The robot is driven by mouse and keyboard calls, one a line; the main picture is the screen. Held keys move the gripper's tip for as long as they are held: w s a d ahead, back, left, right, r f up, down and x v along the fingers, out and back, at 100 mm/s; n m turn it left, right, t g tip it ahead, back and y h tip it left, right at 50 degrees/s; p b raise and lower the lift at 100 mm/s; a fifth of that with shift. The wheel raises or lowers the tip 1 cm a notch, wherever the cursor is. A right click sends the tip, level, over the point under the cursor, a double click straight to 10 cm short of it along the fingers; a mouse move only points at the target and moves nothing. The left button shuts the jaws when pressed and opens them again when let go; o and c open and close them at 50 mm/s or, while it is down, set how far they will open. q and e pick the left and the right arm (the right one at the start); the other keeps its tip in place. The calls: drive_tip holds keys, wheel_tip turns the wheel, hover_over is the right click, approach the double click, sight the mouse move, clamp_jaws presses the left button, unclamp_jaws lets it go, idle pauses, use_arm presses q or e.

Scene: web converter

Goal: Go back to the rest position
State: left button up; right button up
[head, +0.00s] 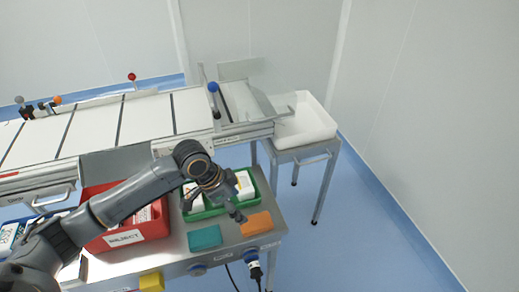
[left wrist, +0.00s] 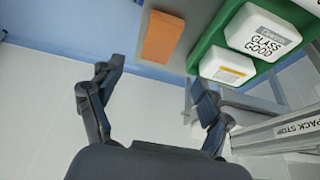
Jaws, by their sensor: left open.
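My left gripper (head: 214,205) is above the steel table, over the front of the green tray (head: 212,213). Its fingers are spread with nothing between them. In the left wrist view the two fingers of my left gripper (left wrist: 152,88) stand wide apart, with wall and floor behind. White packs lie in the green tray, one labelled "GLASS GOOD" (left wrist: 262,38). My right gripper is in neither view.
A red "REJECT" bin (head: 122,238) stands on the table behind my left arm. Teal (head: 205,238) and orange (head: 257,223) blocks lie in front. Behind is a conveyor (head: 95,125) with a white bin (head: 305,122) at its right end. The floor to the right is clear.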

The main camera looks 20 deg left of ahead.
use_arm(q)
drive_tip(key=s+d+f+n+t, duration=0.1)
drive_tip(key=s+d+f+n, duration=0.15)
drive_tip(key=s, duration=0.25)
drive_tip(key=s+d+f+n, duration=0.1)
drive_tip(key=s+d+f, duration=0.1)
drive_tip(key=s+d, duration=0.3)
drive_tip(key=s+a+n+y, duration=0.3)
drive_tip(key=s+a+n, duration=0.3)
drive_tip(key=s+a, duration=0.45)
wheel_tip(320, 180, down, 25)
drive_tip(key=s+d+g, duration=0.1)
drive_tip(key=s+d, duration=0.1)
drive_tip(key=s+a+f+g, duration=0.1)
drive_tip(key=s+a+f, duration=0.2)
drive_tip(key=s+f, duration=1.4)
drive_tip(key=shift+s+f+m+y, duration=0.3)
drive_tip(key=shift+s+f+m, duration=0.05)
drive_tip(key=shift+s, duration=0.1)
